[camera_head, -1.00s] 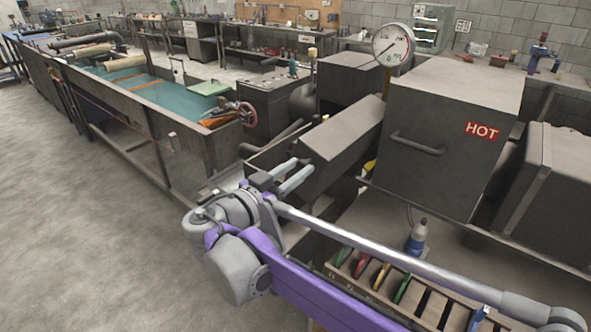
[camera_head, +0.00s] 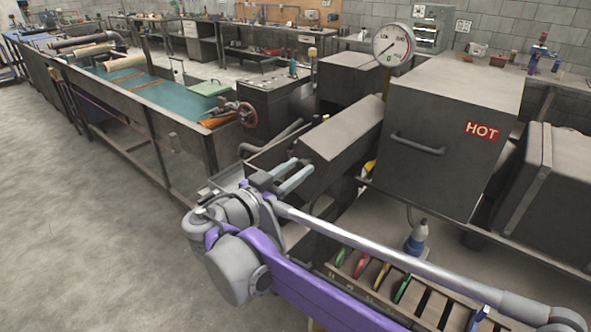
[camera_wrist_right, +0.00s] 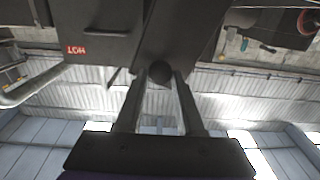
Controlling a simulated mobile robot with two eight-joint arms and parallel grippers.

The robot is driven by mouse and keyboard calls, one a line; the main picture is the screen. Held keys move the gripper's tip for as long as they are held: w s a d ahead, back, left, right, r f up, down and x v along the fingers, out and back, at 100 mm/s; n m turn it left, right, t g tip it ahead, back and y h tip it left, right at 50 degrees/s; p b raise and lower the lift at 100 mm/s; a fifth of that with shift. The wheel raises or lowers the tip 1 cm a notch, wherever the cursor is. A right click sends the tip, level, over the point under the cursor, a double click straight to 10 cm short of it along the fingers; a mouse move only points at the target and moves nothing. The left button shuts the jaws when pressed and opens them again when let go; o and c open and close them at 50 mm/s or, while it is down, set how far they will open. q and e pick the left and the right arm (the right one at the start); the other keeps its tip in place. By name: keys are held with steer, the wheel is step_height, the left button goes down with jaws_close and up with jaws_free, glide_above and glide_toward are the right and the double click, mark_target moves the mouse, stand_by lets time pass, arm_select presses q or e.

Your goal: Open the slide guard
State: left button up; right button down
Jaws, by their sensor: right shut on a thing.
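The slide guard looks to be the long dark grey sloped cover (camera_head: 342,128) left of the box marked HOT. My right gripper (camera_head: 303,168) reaches the near lower end of this cover in the head view. In the right wrist view, a round dark knob (camera_wrist_right: 160,73) on the dark grey part sits between the two fingertips (camera_wrist_right: 160,80), and the gripper is shut on it. In the head view the knob is hard to make out behind the fingers. My left gripper is not in view.
The dark box marked HOT (camera_head: 445,125) with a bar handle stands to the right of the cover. A round dial gauge (camera_head: 393,45) stands behind. Open floor (camera_head: 80,220) is at left.

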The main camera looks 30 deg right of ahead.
steer(key=shift+w+a+r+n+p, duration=0.3)
steer(key=shift+w+r+n+p, duration=0.45)
steer(key=shift+n+p, duration=0.2)
steer(key=shift+w+a+n, duration=0.2)
steer(key=shift+w+n, duration=0.05)
steer(key=shift+w, duration=0.2)
steer(key=shift+s, duration=0.1)
steer(key=c, duration=0.5)
jaws_free()
steer(key=shift+c, duration=0.2)
steer(key=v, duration=1)
steer(key=shift+s+a, duration=0.2)
steer(key=shift+a, duration=0.15)
steer(key=shift+f, duration=0.1)
